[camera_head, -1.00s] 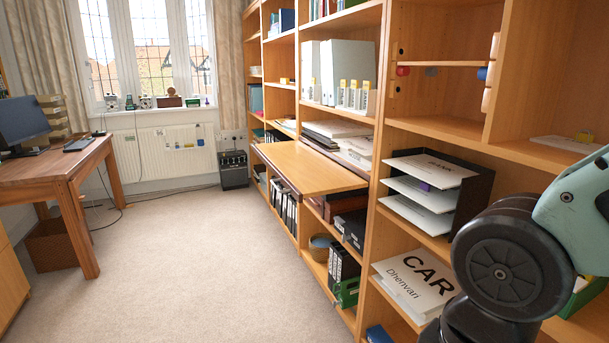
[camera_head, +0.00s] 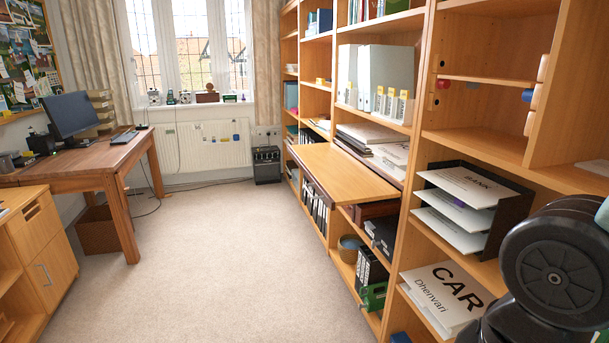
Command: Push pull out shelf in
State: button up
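The pull-out shelf (camera_head: 338,168) is a flat light-wood board with a dark front edge. It sticks out of the bookcase (camera_head: 412,143) over the carpet, right of the middle of the picture. Papers and folders (camera_head: 372,135) lie on the shelf level behind it. Part of my arm shows at the lower right edge, well to the right of the board and apart from it. My gripper is outside the picture.
The carpet (camera_head: 215,240) is clear between the bookcase and the left side. A wooden desk (camera_head: 110,160) with a monitor (camera_head: 72,114) and a wooden cabinet (camera_head: 45,250) stand left. A black box (camera_head: 266,165) sits on the floor near the radiator (camera_head: 208,145).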

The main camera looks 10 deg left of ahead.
aim_at(339, 178)
jog(key=i+j, duration=0.25)
jog(key=i+j+z, duration=0.15)
jog(key=j, duration=0.3)
jog(key=i+j, duration=0.35)
jog(key=i+j+z, duration=0.1)
jog(key=i+j, duration=0.35)
jog(key=j, duration=0.3)
jog(key=i+j+z, duration=0.15)
jog(key=j, duration=0.25)
jog(key=i+j, duration=0.3)
jog(key=j+z, duration=0.05)
jog(key=j, duration=0.05)
